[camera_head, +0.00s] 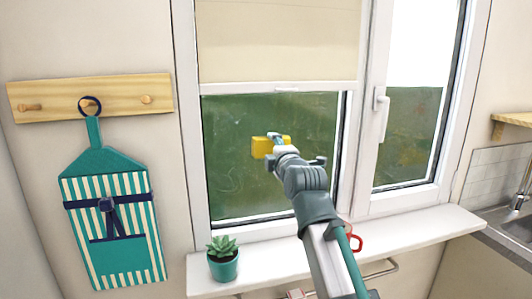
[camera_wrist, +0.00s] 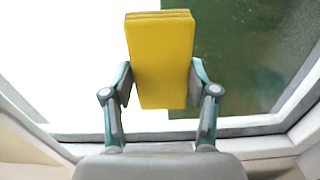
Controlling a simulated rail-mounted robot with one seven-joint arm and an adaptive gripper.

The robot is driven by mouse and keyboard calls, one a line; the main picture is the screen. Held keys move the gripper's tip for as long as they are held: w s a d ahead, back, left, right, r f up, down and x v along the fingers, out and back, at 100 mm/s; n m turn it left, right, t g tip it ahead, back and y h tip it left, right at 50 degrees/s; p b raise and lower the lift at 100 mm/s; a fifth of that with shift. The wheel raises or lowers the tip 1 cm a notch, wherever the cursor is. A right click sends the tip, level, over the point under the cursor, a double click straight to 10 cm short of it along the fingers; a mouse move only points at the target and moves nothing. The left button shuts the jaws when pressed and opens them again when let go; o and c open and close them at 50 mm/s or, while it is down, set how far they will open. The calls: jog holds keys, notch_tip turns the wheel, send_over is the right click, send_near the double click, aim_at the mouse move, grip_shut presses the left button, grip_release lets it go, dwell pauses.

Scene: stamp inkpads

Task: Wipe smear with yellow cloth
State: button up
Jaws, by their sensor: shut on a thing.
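My gripper (camera_wrist: 160,90) is shut on the yellow cloth (camera_wrist: 160,55), a thick folded block held between both fingers. In the head view my gripper (camera_head: 277,143) holds the cloth (camera_head: 262,148) up in front of the left window pane (camera_head: 230,180). I cannot tell whether the cloth touches the glass. Faint pale marks show on the pane below and left of the cloth; I cannot clearly make out which is the smear. My arm and gripper hide part of the pane's lower right.
A cream blind (camera_head: 277,40) covers the upper pane. A white sill (camera_head: 400,232) below carries a potted succulent (camera_head: 223,262) at its left and a red object (camera_head: 355,243) beside my arm. A handle (camera_head: 381,100) sticks out from the right frame. A striped apron (camera_head: 112,225) hangs at left.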

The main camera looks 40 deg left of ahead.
aim_at(300, 143)
jog(key=shift+w+d+b, duration=0.95)
jog(key=shift+w+b, duration=0.05)
jog(key=shift+w, duration=0.2)
jog(key=shift+w+d+b, duration=0.9)
jog(key=shift+w+b, duration=0.15)
jog(key=shift+w, duration=0.2)
jog(key=shift+w+d+b, duration=0.95)
jog(key=shift+w+b, duration=0.05)
jog(key=shift+w, duration=0.2)
jog(key=shift+s, duration=0.1)
jog(key=shift+b+v, duration=0.3)
jog(key=shift+v, duration=2.7)
jog(key=v, duration=0.3)
jog(key=shift+a, duration=0.1)
